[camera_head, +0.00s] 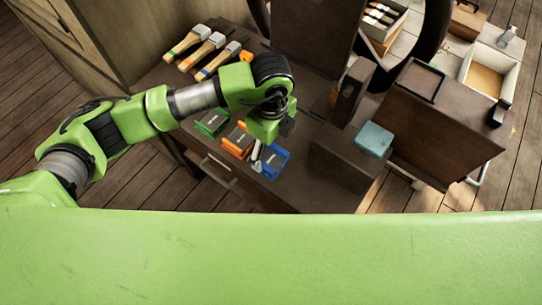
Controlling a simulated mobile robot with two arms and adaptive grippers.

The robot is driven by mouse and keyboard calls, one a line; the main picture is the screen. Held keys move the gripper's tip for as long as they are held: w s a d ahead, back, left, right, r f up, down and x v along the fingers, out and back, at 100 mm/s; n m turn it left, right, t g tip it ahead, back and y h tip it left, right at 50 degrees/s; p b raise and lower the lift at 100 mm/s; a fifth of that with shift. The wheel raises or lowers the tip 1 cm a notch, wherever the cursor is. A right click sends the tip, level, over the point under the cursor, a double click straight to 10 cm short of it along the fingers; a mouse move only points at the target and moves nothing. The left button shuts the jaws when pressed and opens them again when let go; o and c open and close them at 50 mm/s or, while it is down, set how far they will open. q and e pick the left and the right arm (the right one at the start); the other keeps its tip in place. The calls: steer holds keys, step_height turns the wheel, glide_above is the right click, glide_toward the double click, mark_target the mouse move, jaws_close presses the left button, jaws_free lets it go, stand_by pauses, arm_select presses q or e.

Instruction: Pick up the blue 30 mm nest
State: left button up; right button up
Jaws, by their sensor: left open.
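The blue nest (272,163) lies on the dark brown table, at the right end of a short row of nests. An orange nest (238,141) is just left of it, and a green nest (212,123) is further left. My left gripper (257,158) points down at the left edge of the blue nest. It is open, and its fingers are small and partly hidden by my wrist. I cannot tell whether a finger touches the nest. My right gripper is not in view.
Several wooden-handled tools (201,50) lie at the table's back left. A dark press frame and large handwheel (433,30) stand at the back. A teal block (374,139) sits on a dark ledge to the right. A pale wooden tray (487,78) is far right.

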mark_target(271, 158)
arm_select(q)
steer(key=shift+s+f+p, duration=0.15)
steer(key=shift+f+p, duration=0.2)
steer(key=shift+f, duration=1.6)
steer(key=c, duration=1.6)
steer(key=shift+o, duration=0.2)
steer(key=shift+r, duration=0.1)
steer(key=shift+r, duration=0.1)
